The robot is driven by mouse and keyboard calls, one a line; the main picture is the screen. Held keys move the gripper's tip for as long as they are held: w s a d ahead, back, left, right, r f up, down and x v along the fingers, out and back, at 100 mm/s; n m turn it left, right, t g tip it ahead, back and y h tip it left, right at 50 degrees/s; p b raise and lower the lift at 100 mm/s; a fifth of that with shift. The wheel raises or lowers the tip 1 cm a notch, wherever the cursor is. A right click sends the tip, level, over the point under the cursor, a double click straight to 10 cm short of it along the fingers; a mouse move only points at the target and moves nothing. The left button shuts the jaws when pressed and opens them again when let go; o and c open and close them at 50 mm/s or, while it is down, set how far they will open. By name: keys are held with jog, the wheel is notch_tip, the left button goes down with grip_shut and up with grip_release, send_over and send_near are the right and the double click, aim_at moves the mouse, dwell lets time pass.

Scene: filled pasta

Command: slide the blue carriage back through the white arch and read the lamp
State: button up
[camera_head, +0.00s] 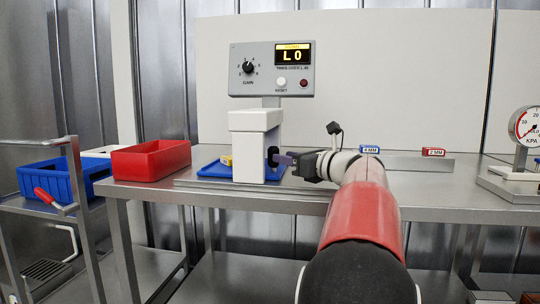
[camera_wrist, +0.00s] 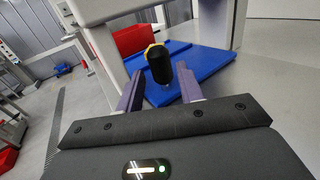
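The blue carriage (camera_head: 212,169) lies on the bench beneath the white arch (camera_head: 248,145), showing on both sides of it. In the wrist view the blue carriage (camera_wrist: 207,65) carries an upright black knob (camera_wrist: 160,66), with a yellow piece (camera_wrist: 150,48) partly hidden behind it. The yellow piece (camera_head: 226,160) shows left of the arch in the head view. My gripper (camera_wrist: 158,85) is open at the arch's right side; its two purplish fingers stand apart around the knob's line, with gaps both sides. The round lamp (camera_head: 303,83) on the grey panel looks dark red.
The panel's display (camera_head: 292,54) shows "L0" or "LO" in yellow. A red bin (camera_head: 151,161) stands left of the arch. A blue crate (camera_head: 62,178) is on a cart at far left. Labelled blocks (camera_head: 433,151) and a gauge (camera_head: 527,126) are to the right.

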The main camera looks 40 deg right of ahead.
aim_at(274, 167)
jog(key=w, duration=0.5)
jog(key=shift+w+a, duration=0.1)
jog(key=shift+a, duration=0.2)
grip_shut()
